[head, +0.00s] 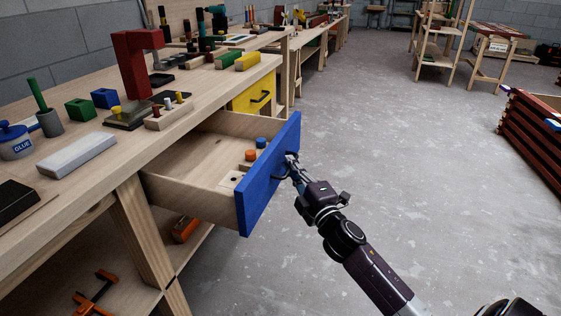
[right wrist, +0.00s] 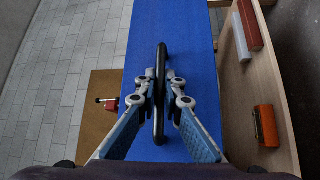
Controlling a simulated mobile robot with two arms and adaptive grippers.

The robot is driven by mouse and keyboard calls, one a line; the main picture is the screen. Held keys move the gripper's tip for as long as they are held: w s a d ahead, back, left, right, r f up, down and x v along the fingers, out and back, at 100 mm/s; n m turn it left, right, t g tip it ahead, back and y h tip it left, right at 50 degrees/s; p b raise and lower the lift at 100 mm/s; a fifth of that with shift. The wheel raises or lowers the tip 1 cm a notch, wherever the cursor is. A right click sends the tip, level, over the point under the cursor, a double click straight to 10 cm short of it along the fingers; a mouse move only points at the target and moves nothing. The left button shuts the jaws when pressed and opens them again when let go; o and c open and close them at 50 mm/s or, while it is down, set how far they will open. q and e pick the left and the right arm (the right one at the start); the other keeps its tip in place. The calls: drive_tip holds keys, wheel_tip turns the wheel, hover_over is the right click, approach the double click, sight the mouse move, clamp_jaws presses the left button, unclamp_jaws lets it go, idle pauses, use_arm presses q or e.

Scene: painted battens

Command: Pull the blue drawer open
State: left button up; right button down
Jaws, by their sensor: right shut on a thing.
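The blue drawer (head: 262,186) stands pulled out from the workbench (head: 205,100), its wooden inside showing in the head view. My right gripper (head: 289,160) is at the outer side of the blue front. In the right wrist view the blue front (right wrist: 190,35) fills the middle, and the right gripper (right wrist: 159,92) is shut on its dark bar handle (right wrist: 161,65), one finger on each side. My left gripper is not in view.
A yellow drawer front (head: 252,98) sits farther along the bench. A red clamp-like stand (head: 137,60), coloured blocks and a glue pot (head: 14,140) are on the benchtop. An orange clamp (head: 95,290) lies on the lower shelf. The floor (head: 420,170) to the right is clear.

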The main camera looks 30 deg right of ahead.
drive_tip(key=shift+s+d+f, duration=0.1)
drive_tip(key=shift+s+d, duration=0.05)
drive_tip(key=shift+s, duration=0.1)
drive_tip(key=c, duration=2.3)
unclamp_jaws()
drive_tip(key=shift+c, duration=0.2)
drive_tip(key=s+a+f, duration=0.1)
drive_tip(key=s, duration=1)
drive_tip(key=shift+s+a+f, duration=0.25)
drive_tip(key=shift+s, duration=0.15)
